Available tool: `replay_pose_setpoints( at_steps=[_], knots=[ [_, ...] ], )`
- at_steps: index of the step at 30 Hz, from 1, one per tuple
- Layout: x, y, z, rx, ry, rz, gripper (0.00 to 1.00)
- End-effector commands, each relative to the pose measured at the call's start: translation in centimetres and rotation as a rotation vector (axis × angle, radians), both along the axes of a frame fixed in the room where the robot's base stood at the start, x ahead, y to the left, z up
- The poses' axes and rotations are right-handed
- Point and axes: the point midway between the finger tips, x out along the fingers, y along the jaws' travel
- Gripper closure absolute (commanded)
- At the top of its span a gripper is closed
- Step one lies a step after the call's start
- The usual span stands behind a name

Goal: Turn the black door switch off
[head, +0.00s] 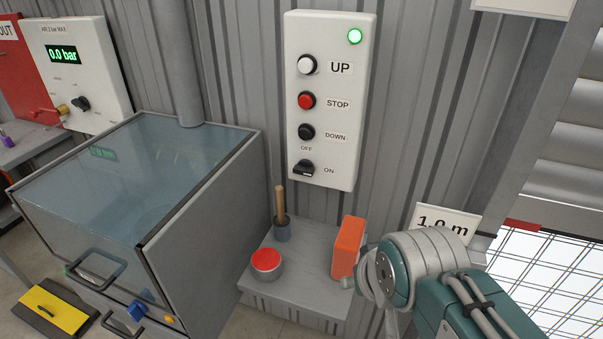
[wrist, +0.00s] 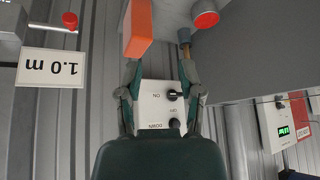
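The black door switch (head: 304,168) is at the bottom of a white control panel (head: 328,120) on the corrugated wall. OFF is printed above it and ON to its right; its knob appears to lie toward ON. In the upside-down wrist view, the switch (wrist: 173,96) and part of the panel show between the fingers of my gripper (wrist: 159,75). The fingers are spread apart and hold nothing. The switch appears beyond them, with no clear contact. In the head view, my arm is at lower right and the fingers cannot be made out.
Below is a grey shelf (head: 305,262) with an orange block (head: 347,247), a red-topped tin (head: 266,262) and a wooden-handled tool (head: 280,203). A glass-topped cabinet (head: 200,200) stands left.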

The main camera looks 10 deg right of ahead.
Motion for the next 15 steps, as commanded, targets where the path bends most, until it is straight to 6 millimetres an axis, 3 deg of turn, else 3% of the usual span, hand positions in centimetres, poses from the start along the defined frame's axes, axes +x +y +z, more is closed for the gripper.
replay_pose_setpoints(
  at_steps=[9, 15],
  knots=[
    [10.8, 2.8, -1.0, 0.331, -0.26, -0.299, 0.43],
    [16.6, 4.0, -1.7, 0.581, -0.428, -0.503, 0.43]
  ],
)
